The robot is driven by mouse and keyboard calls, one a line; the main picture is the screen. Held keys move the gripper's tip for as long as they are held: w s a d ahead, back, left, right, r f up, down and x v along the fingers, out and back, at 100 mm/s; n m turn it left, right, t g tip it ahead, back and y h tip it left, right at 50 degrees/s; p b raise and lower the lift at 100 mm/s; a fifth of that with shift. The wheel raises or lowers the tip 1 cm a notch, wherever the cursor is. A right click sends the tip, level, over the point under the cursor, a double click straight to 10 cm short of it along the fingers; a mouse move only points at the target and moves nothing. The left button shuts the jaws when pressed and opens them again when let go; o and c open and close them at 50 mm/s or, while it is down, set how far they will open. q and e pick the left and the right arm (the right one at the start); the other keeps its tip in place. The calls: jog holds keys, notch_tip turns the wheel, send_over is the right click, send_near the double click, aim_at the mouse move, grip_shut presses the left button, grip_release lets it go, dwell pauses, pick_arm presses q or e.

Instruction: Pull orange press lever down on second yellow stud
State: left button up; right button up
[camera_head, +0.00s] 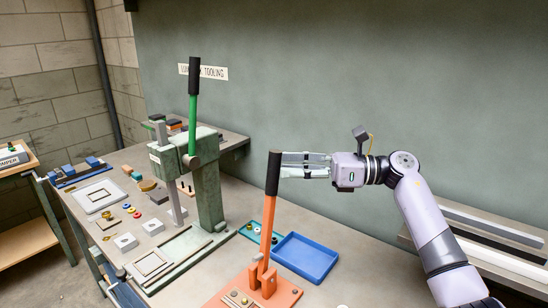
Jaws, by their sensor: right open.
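The orange press lever (267,225) stands nearly upright with a black grip (272,178) at its top. It rises from a pivot on the orange press base (284,297) at the bottom edge of the head view. Small pale and brassy pieces (235,292) sit on that base; I cannot tell which is the second yellow stud. My right gripper (285,164) is open at the black grip's upper part, coming from the right. Its fingers reach the grip; whether they touch it is unclear. My left gripper is not in view.
A green press (208,185) with a raised green lever (193,110) stands to the left. A blue tray (306,257) lies right of the orange lever. Small parts and frames cover the bench's left side. Bare bench (375,270) lies right of the tray, before the wall.

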aim_at(274, 167)
jog(key=a+p, duration=0.1)
jog(key=a, duration=0.2)
jog(key=shift+a+r, duration=0.1)
jog(key=shift+a, duration=0.6)
jog(key=shift+c, duration=0.3)
grip_shut()
